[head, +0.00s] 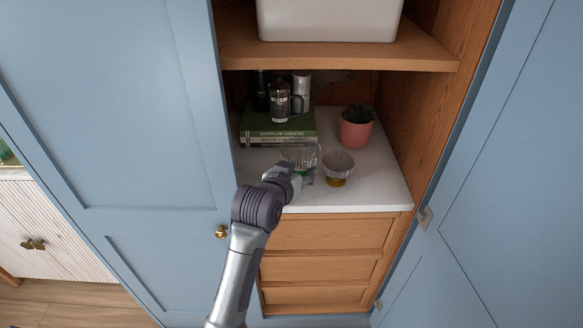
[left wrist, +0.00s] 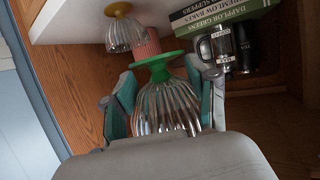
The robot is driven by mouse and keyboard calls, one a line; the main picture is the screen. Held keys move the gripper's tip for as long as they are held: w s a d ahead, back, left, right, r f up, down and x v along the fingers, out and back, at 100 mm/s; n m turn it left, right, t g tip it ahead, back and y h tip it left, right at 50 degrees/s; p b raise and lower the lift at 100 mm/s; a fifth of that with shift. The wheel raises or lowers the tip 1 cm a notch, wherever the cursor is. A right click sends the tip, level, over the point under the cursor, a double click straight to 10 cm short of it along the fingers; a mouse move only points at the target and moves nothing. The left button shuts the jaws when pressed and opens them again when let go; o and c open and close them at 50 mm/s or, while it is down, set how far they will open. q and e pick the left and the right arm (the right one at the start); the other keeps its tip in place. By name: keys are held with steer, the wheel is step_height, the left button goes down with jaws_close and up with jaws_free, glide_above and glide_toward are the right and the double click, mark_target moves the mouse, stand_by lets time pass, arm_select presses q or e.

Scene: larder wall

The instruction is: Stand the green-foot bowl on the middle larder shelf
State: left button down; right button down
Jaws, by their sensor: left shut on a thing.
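The green-foot bowl (head: 300,154) is clear ribbed glass and is upright over the white marble surface of the larder niche. In the left wrist view, which is turned upside down, its ribbed glass (left wrist: 165,107) sits between my fingers, with the green foot (left wrist: 158,59) beyond. My left gripper (head: 303,178) is shut on this bowl; it also shows in the left wrist view (left wrist: 168,100). I cannot tell whether the foot touches the marble surface (head: 385,192). A wooden shelf (head: 340,56) runs above the niche. My right gripper is not in view.
A similar amber-foot bowl (head: 338,168) stands close to the right. Behind are a pink plant pot (head: 355,130), stacked green books (head: 280,132) and a glass press (head: 280,102). A white bin (head: 328,18) fills much of the upper shelf. Blue doors (head: 130,100) flank the opening.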

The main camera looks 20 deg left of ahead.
arm_select(q)
steer(key=shift+s+d+r, duration=0.3)
steer(key=shift+s+r, duration=0.05)
steer(key=shift+s, duration=0.15)
steer(key=s+a, duration=0.2)
steer(key=s, duration=0.5)
steer(key=s+a+r+n+y, duration=0.1)
steer(key=s+a, duration=0.2)
steer(key=s, duration=0.4)
steer(key=shift+a, duration=0.3)
steer(key=shift+w, duration=0.1)
